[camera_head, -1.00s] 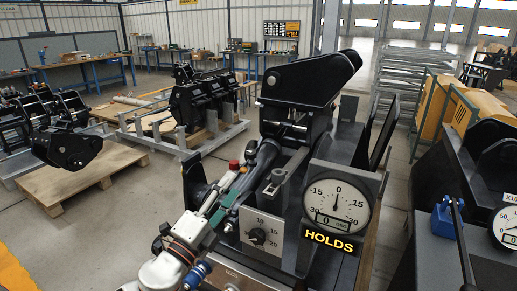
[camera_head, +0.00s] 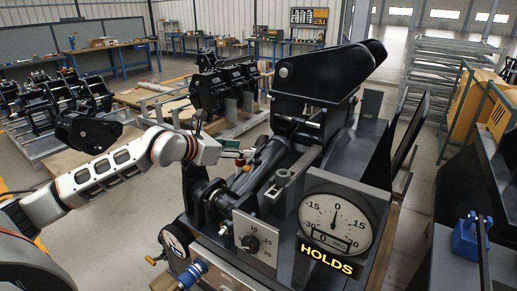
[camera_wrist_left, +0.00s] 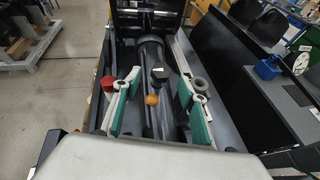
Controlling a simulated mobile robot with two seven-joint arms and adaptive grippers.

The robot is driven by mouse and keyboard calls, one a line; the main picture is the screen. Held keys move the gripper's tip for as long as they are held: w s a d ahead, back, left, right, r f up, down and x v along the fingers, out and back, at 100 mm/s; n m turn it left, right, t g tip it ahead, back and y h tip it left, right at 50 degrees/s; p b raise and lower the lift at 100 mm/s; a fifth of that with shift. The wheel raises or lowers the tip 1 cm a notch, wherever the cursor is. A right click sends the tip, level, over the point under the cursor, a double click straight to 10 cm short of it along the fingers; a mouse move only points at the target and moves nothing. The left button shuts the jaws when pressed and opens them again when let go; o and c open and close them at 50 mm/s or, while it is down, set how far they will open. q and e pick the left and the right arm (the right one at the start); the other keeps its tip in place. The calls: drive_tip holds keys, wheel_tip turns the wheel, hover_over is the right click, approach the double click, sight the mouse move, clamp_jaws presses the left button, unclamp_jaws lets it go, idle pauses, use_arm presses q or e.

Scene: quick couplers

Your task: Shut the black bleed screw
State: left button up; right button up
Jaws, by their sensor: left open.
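A black knob, which looks like the black bleed screw (camera_wrist_left: 158,74), stands between the finger ends in the left wrist view. An orange ball (camera_wrist_left: 152,99) shows just below it in that picture. My left gripper (camera_wrist_left: 159,82) is open, with a green-padded finger on either side of the knob; I see no contact. In the head view my left gripper (camera_head: 232,150) is over the rear left part of the black coupler rig. A red cap (camera_wrist_left: 107,88) shows left of the left finger and a grey ring (camera_wrist_left: 200,85) by the right one. The right gripper is out of view.
A gauge (camera_head: 336,221) with its needle near 0 stands on the rig, above a lit HOLDS sign (camera_head: 325,258). A dial plate with a black knob (camera_head: 251,243) is left of it. A blue block with a lever (camera_head: 468,240) stands at the right.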

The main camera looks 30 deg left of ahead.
sight(255, 149)
use_arm(q)
drive_tip(key=shift+p+x, duration=0.55)
drive_tip(key=shift+x, duration=3.05)
drive_tip(key=shift+s+d, duration=0.1)
drive_tip(key=c, duration=1.1)
